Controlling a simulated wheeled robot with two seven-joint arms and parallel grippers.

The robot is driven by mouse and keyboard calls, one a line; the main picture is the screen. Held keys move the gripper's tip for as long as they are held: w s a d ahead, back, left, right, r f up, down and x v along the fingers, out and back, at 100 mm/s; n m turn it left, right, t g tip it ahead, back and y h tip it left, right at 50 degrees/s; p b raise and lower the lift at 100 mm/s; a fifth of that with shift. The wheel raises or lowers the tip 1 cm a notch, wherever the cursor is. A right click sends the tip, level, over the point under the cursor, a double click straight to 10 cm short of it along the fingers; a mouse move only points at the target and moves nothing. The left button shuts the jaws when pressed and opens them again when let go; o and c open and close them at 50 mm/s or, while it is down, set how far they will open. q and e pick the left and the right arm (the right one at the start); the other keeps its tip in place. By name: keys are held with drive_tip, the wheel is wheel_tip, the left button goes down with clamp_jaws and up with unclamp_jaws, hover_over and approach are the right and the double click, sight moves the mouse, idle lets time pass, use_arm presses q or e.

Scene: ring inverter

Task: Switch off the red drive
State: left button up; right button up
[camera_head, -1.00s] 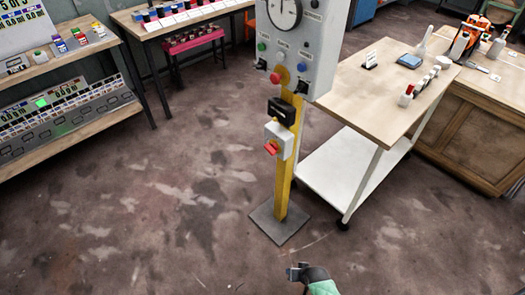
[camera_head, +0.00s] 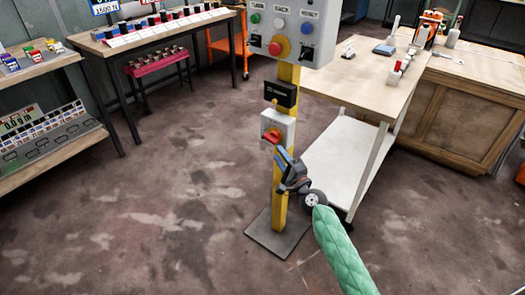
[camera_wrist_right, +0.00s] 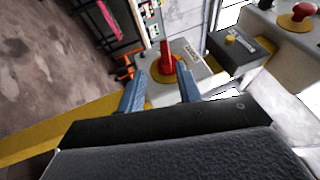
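A red switch handle (camera_head: 270,136) sits on a small light-grey box (camera_head: 288,127) fixed to a yellow post (camera_head: 278,213). My right gripper (camera_head: 281,156) is just below and in front of this box. In the right wrist view, the red handle (camera_wrist_right: 167,58) stands on a yellow round plate on the box (camera_wrist_right: 186,64). There my right gripper's two blue fingers (camera_wrist_right: 160,80) are apart, with the handle appearing between and slightly beyond their tips. Whether they touch it cannot be told. My left gripper is not in view.
Above are a black box (camera_head: 281,93) and a control panel (camera_head: 318,30) with a red mushroom button (camera_head: 281,46). A wooden-topped trolley (camera_head: 366,84) stands close on the right. A shelf (camera_head: 40,68) is at left. The floor (camera_head: 165,190) between is clear.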

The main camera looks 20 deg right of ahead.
sight(274, 144)
drive_tip(key=shift+w+r+m, duration=0.3)
drive_tip(key=shift+r, duration=0.25)
drive_tip(key=shift+p+x, duration=0.8)
drive_tip(key=shift+x, duration=2.85)
drive_tip(key=shift+c, duration=0.4)
clamp_jaws()
